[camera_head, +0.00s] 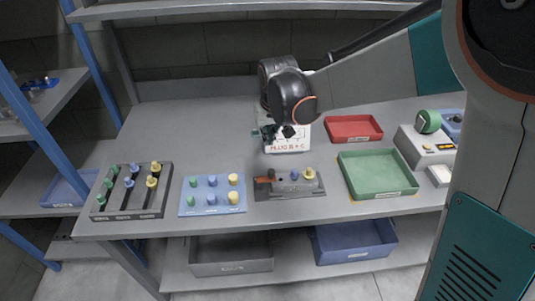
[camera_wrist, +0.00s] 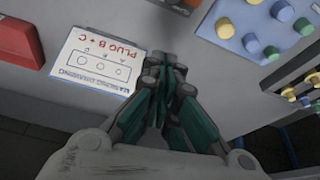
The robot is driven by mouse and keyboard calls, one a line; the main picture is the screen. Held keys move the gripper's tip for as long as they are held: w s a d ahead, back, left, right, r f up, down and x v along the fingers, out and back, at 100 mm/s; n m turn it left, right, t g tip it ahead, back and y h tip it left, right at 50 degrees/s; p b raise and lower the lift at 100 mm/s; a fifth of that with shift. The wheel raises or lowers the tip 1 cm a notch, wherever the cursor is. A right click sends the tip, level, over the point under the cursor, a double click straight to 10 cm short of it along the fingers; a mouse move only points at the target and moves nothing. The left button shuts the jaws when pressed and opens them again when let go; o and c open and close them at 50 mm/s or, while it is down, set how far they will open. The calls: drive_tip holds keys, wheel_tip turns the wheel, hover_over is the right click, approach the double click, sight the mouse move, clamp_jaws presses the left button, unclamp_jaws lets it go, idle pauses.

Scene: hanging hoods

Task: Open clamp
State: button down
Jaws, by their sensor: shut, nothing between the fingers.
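The clamp (camera_head: 266,180) has an orange-red handle and a dark part at the left end of a grey fixture board (camera_head: 288,192) near the table's front edge. A blue peg (camera_head: 294,174) and a yellow peg (camera_head: 308,174) stand on that board. Only a strip of the fixture, with a bit of orange-red (camera_wrist: 192,3), shows at the top of the wrist view. My gripper (camera_head: 270,134) is behind the fixture in the head view, apart from the clamp. In the wrist view its fingers (camera_wrist: 165,62) are together and empty, beside the printed card.
The white card (camera_head: 288,145) reads PLUG B + C. A blue peg board (camera_head: 213,205) and a dark slotted rack (camera_head: 110,205) stand left of the fixture. A green tray (camera_head: 376,192), red tray (camera_head: 353,140) and white device (camera_head: 425,145) stand right. The back-left tabletop is clear.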

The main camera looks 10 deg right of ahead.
wheel_tip(320, 180, down, 10)
drive_tip(key=b, duration=0.4)
drive_tip(key=shift+w+r+b, duration=0.1)
drive_tip(key=shift+r+b, duration=0.15)
drive_tip(key=shift+b, duration=0.1)
drive_tip(key=shift+s, duration=0.45)
